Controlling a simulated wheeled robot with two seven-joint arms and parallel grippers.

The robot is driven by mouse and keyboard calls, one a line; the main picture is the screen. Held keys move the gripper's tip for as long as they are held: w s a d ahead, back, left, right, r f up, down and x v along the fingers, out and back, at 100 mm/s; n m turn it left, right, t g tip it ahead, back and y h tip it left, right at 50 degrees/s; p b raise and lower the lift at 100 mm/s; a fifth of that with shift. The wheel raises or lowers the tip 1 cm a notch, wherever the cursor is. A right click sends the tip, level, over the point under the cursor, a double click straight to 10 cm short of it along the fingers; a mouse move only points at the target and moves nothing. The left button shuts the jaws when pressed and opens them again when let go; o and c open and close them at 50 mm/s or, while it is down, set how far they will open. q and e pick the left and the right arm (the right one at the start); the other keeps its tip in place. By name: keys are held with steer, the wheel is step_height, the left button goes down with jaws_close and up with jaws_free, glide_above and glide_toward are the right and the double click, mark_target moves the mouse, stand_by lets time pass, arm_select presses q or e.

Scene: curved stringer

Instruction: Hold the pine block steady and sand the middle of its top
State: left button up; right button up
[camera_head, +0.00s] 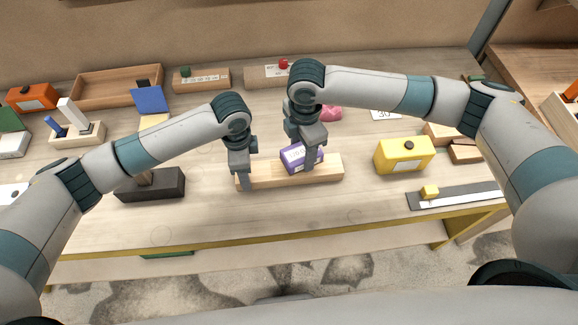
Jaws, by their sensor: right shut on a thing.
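The pine block (272,177) is a long pale wooden bar lying flat near the middle of the bench. My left gripper (243,183) is down at the block's left end; I cannot tell whether its fingers are closed on the wood. My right gripper (309,162) is shut on a purple sanding block (293,156) with a pale label. The sanding block is over the middle of the pine block's top and looks to be touching it, though its underside is hidden. The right fingers cover part of the sanding block.
A yellow box (404,154) stands to the right, with a dark-edged strip (460,194) in front of it. A dark block with a wooden handle (150,185) lies left. A pink lump (331,113) is behind my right gripper. The bench front is clear.

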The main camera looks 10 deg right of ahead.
steer(key=shift+f, duration=1.05)
steer(key=shift+f, duration=0.75)
steer(key=shift+a, duration=0.15)
steer(key=shift+a+r, duration=0.1)
steer(key=shift+a, duration=1.25)
steer(key=shift+d, duration=0.1)
steer(key=shift+d, duration=1.45)
steer(key=shift+a, duration=0.15)
steer(key=shift+s+a+f, duration=0.1)
steer(key=shift+a+f, duration=0.1)
steer(key=shift+a, duration=1.2)
